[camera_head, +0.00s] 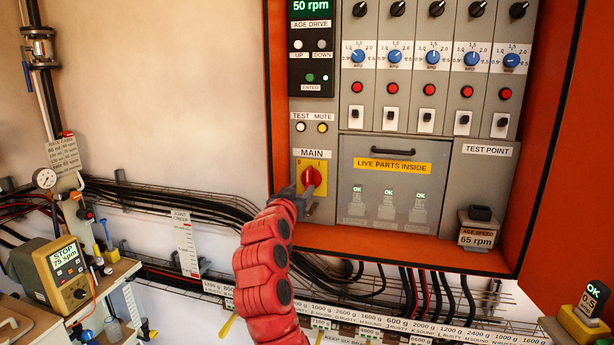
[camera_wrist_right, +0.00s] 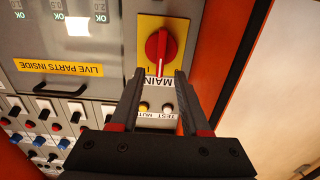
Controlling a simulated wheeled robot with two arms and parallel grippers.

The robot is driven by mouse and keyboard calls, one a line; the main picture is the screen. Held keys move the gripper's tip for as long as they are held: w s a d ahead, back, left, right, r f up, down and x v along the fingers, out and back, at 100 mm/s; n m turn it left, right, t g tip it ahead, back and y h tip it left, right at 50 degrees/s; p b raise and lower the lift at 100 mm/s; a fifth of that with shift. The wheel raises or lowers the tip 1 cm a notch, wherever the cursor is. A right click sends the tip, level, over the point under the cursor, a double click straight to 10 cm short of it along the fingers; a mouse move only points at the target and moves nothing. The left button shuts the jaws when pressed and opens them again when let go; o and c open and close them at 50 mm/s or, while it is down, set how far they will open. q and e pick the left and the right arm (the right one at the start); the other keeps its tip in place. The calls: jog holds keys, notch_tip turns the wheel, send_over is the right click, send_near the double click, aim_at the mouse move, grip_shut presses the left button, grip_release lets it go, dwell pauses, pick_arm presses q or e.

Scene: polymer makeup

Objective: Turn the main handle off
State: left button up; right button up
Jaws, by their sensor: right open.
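The main handle (camera_head: 312,177) is a red rotary knob on a yellow plate, under the MAIN label in the orange-framed cabinet. Its grip bar stands roughly upright. It also shows in the right wrist view (camera_wrist_right: 160,47), where the picture is upside down. My right gripper (camera_head: 299,193) is at the lower edge of the yellow plate, in front of the panel. In the right wrist view its two fingers (camera_wrist_right: 160,74) are spread apart, with the knob just beyond the tips and nothing held between them. My left gripper is not in view.
TEST and MUTE buttons (camera_head: 311,127) sit above the handle. A grey cover with a black handle (camera_head: 393,152) and a LIVE PARTS INSIDE label is to its right. The orange cabinet frame (camera_head: 278,120) stands out close at the left. Cables (camera_head: 420,290) run below.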

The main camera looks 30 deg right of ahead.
aim_at(308, 181)
jog(key=p+x, duration=0.1)
jog(key=x, duration=0.6)
jog(key=shift+f+p, duration=0.1)
jog(key=shift+p, duration=0.3)
grip_shut()
